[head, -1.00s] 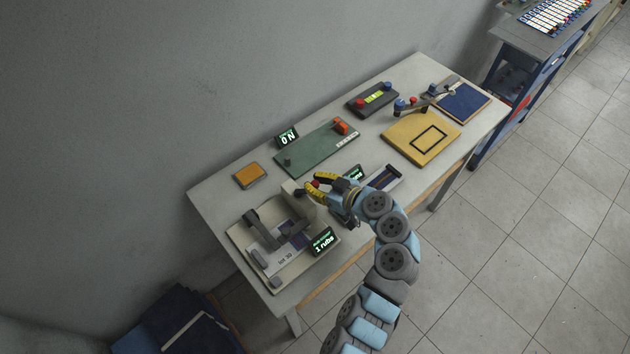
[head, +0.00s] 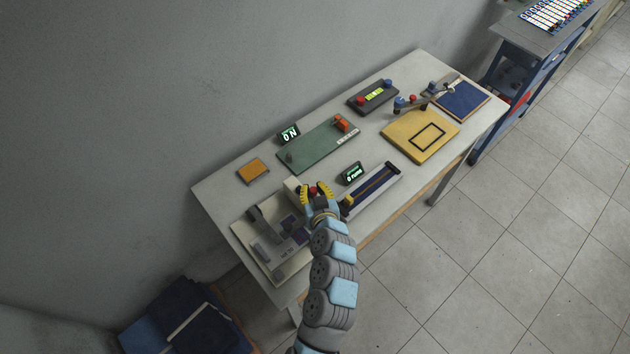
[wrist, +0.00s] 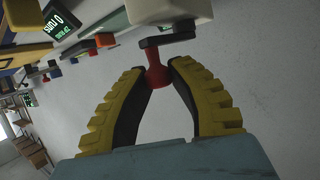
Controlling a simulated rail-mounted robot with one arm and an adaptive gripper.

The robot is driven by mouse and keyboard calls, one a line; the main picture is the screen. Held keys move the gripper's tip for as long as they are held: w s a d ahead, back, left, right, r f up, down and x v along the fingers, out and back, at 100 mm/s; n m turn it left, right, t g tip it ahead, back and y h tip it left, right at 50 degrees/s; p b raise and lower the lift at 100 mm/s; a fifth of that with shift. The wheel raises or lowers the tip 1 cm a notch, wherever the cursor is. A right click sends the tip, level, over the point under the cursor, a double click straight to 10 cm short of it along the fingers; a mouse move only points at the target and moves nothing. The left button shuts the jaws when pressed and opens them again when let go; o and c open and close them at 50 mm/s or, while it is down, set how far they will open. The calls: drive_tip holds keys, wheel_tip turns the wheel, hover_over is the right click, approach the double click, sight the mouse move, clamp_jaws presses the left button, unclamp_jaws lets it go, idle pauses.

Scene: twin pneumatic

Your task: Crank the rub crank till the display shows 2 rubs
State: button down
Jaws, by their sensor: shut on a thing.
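The rub crank has a red knob (wrist: 157,73) on a dark crank arm (wrist: 167,40) at the side of a pale housing (wrist: 190,10). My gripper (wrist: 159,64) is shut on the red knob, one yellow-and-black finger on each side of it. In the head view my gripper (head: 314,189) is at the right end of the rubbing machine, a pale base (head: 240,226) with grey blocks at the table's near left. My arm covers the machine's front right, and the rubs display is hidden behind it.
A second display (head: 351,173) reading 0 turns stands right of my gripper, beside a blue slotted unit (head: 378,187).

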drive_tip(key=shift+s+a+r+m+t+h+p, duration=0.2)
drive_tip(key=shift+m+h+p, duration=0.6)
drive_tip(key=shift+p, duration=0.7)
drive_tip(key=shift+s+a+r+m+t+h+p, duration=0.1)
drive_tip(key=shift+s+a+m+h+p, duration=0.15)
drive_tip(key=shift+m+h+p, duration=0.85)
drive_tip(key=shift+s+f+h+p, duration=0.15)
drive_tip(key=shift+h+p, duration=0.35)
drive_tip(key=shift+p, duration=0.7)
drive_tip(key=shift+a+m, duration=0.1)
drive_tip(key=shift+m, duration=0.3)
drive_tip(key=shift+s+a+f+m+g+h, duration=0.15)
drive_tip(key=shift+a+m+g+h, duration=0.1)
drive_tip(key=shift+m+h, duration=0.3)
drive_tip(key=shift+s+a+m+g+h, duration=0.15)
drive_tip(key=shift+m+g+h, duration=0.15)
drive_tip(key=shift+h, duration=0.45)
drive_tip(key=shift+s+a+m+h+p, duration=0.1)
drive_tip(key=shift+a+m+h+p, duration=0.15)
drive_tip(key=shift+m+h, duration=0.4)
drive_tip(key=shift+a+m+g+h, duration=0.25)
drive_tip(key=shift+m+g+h, duration=0.4)
drive_tip(key=shift+m+h, duration=0.15)
drive_tip(key=shift+s+a+f+m+g+h+b, duration=0.15)
drive_tip(key=shift+a+m+g+h+b, duration=0.2)
drive_tip(key=shift+m+h+b, duration=0.25)
drive_tip(key=shift+a+m+g+h+b, duration=0.15)
drive_tip(key=shift+m+g+h+b, duration=0.4)
drive_tip(key=shift+b, duration=0.5)
